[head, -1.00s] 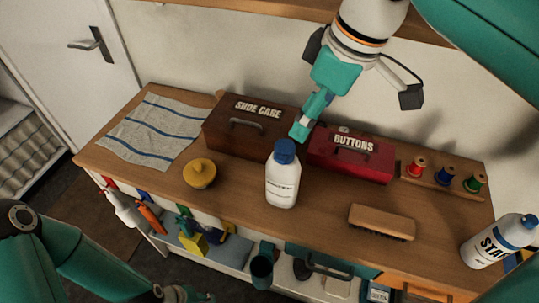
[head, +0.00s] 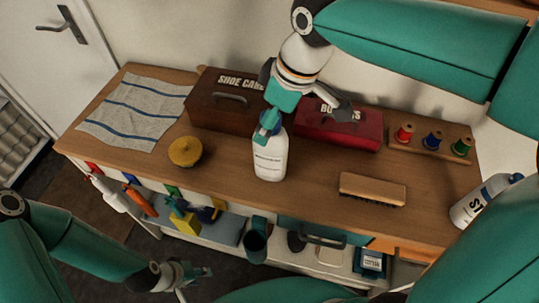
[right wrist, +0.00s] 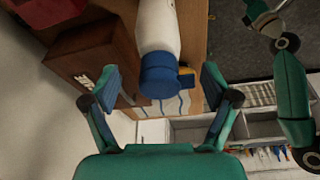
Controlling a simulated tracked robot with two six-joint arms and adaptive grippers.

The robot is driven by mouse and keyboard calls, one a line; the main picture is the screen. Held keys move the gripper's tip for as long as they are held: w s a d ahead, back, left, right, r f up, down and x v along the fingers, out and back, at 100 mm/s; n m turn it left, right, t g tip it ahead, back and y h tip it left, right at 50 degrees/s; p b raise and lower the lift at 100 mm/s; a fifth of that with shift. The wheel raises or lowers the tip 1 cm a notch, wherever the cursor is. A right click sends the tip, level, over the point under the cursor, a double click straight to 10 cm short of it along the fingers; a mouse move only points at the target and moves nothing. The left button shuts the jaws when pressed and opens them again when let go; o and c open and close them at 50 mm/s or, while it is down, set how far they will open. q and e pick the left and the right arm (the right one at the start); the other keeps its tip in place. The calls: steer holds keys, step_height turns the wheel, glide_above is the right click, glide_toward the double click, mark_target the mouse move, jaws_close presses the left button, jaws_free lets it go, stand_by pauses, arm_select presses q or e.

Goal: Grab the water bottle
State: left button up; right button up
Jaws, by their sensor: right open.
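The white bottle (head: 270,160) with a blue cap stands upright near the middle of the wooden counter; its small label is unreadable. In the right wrist view the bottle (right wrist: 158,30) lies ahead, its blue cap (right wrist: 160,76) between the spread fingertips without visible contact. My right gripper (head: 267,124) is open and empty, right at the cap in the head view and partly hiding it. The right gripper's fingers (right wrist: 165,85) show on both sides of the cap. My left gripper (head: 196,275) is low at the front left, away from the counter, and looks open and empty.
A brown shoe care box (head: 210,117) and a red buttons box (head: 345,134) stand behind the bottle. A yellow lidded pot (head: 185,152) is left, a brush (head: 372,188) right. Thread spools (head: 433,140) and another white bottle (head: 475,205) are farther right. A striped cloth (head: 135,112) lies left.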

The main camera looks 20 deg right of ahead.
mark_target(270, 150)
steer(key=x, duration=0.4)
steer(key=shift+f, duration=0.25)
steer(key=shift+a, duration=0.1)
jaws_close()
